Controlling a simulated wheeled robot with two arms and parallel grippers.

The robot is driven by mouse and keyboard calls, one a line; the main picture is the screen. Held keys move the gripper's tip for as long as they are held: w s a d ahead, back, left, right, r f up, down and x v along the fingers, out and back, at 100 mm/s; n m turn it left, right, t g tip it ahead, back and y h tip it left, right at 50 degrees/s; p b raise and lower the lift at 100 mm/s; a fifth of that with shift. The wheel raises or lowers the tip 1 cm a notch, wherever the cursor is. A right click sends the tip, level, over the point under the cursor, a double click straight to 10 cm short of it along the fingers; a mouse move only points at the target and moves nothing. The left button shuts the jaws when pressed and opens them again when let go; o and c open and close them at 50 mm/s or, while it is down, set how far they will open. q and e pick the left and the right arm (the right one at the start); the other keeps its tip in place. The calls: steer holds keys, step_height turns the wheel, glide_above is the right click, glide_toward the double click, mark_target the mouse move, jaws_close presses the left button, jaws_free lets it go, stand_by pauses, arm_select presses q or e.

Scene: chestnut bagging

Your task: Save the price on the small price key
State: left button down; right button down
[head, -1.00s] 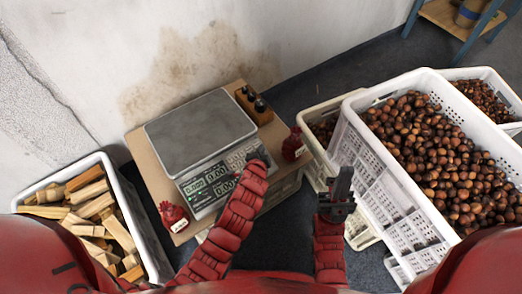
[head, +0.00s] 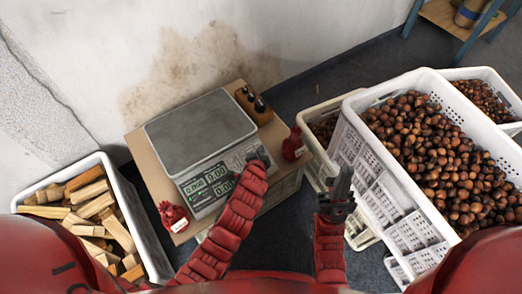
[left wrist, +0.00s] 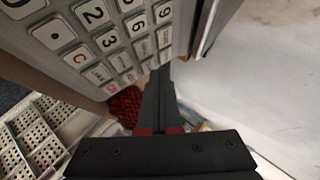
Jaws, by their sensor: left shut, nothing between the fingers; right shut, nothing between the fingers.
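The scale (head: 218,178) has a flat grey weighing plate and a front panel with lit green digits and a keypad. The keypad (left wrist: 105,35) fills the upper left of the left wrist view, with number keys and small lettered keys; the small price key cannot be picked out. My left gripper (head: 258,156) is over the keypad in the head view, largely hidden by its wrist. In the left wrist view the left gripper (left wrist: 162,72) is shut and empty, tips by the keypad's lower edge; contact is unclear. My right gripper (head: 345,170) is shut and empty, right of the scale.
Red net bags (head: 172,214) (head: 293,146) stand on the scale's board beside it. A wooden block (head: 254,105) with dark knobs is behind. A white crate of firewood (head: 130,190) is at left. White crates of chestnuts (head: 345,125) crowd the right, close to my right gripper.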

arm_select(q)
steer(key=shift+w+a+f, duration=0.1)
steer(key=shift+f, duration=0.25)
stand_by(0.7)
steer(key=shift+s+r+p, duration=0.25)
steer(key=shift+r+p, duration=0.25)
steer(key=shift+r, duration=0.2)
steer(key=shift+s+d+r+p, duration=0.1)
steer(key=shift+d+r+p, duration=0.15)
steer(key=shift+r+p, duration=0.25)
steer(key=shift+s+d+r+p, duration=0.1)
steer(key=shift+s+r+p, duration=0.2)
steer(key=shift+r, duration=0.35)
steer(key=shift+s+d+r+p, duration=0.15)
steer(key=shift+r+p, duration=0.25)
steer(key=shift+r, duration=0.25)
steer(key=shift+s+d+r+p, duration=0.1)
steer(key=shift+r+p, duration=0.25)
steer(key=shift+r, duration=0.3)
stand_by(0.7)
